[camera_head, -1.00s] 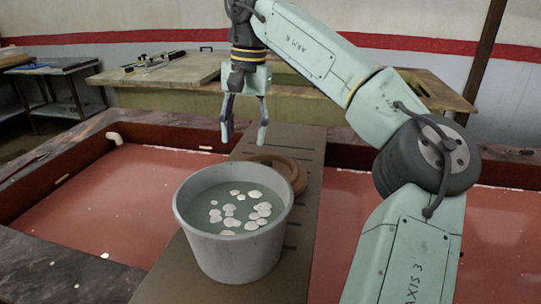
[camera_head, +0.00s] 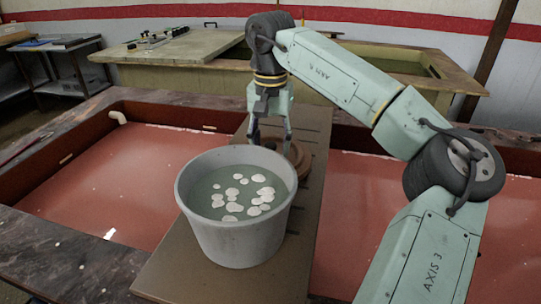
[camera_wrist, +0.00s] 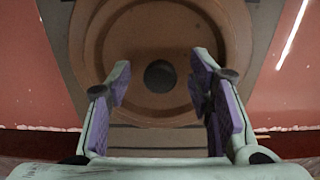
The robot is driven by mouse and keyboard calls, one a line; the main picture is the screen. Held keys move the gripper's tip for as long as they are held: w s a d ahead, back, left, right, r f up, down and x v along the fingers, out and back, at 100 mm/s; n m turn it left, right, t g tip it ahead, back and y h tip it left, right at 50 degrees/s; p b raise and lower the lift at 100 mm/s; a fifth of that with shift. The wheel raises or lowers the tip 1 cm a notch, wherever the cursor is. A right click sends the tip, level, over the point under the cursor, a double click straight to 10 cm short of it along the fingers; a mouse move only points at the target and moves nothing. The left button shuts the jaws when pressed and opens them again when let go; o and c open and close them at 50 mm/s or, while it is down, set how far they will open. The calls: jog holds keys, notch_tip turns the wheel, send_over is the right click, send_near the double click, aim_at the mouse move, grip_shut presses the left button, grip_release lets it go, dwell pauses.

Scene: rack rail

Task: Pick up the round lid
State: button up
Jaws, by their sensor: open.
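The round lid (camera_wrist: 160,35) is brown and disc-shaped, with raised rings and a dark round knob (camera_wrist: 160,76) at its centre. In the head view the lid (camera_head: 298,158) lies on the brown board behind the grey bucket, partly hidden by the bucket and my gripper. My gripper (camera_head: 271,137) points down over the lid. In the wrist view my gripper (camera_wrist: 163,88) is open, with its purple-padded fingers on either side of the knob and apart from it. How high the fingertips are above the lid is hard to tell.
A grey bucket (camera_head: 240,243) of greenish liquid with several pale floating pieces stands on the board (camera_head: 180,275), close in front of the lid. Red basins (camera_head: 110,180) lie on both sides of the board. A wooden worktable (camera_head: 190,48) stands behind.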

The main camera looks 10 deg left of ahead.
jog(key=shift+f, duration=0.25)
jog(key=shift+c, duration=0.5)
grip_shut()
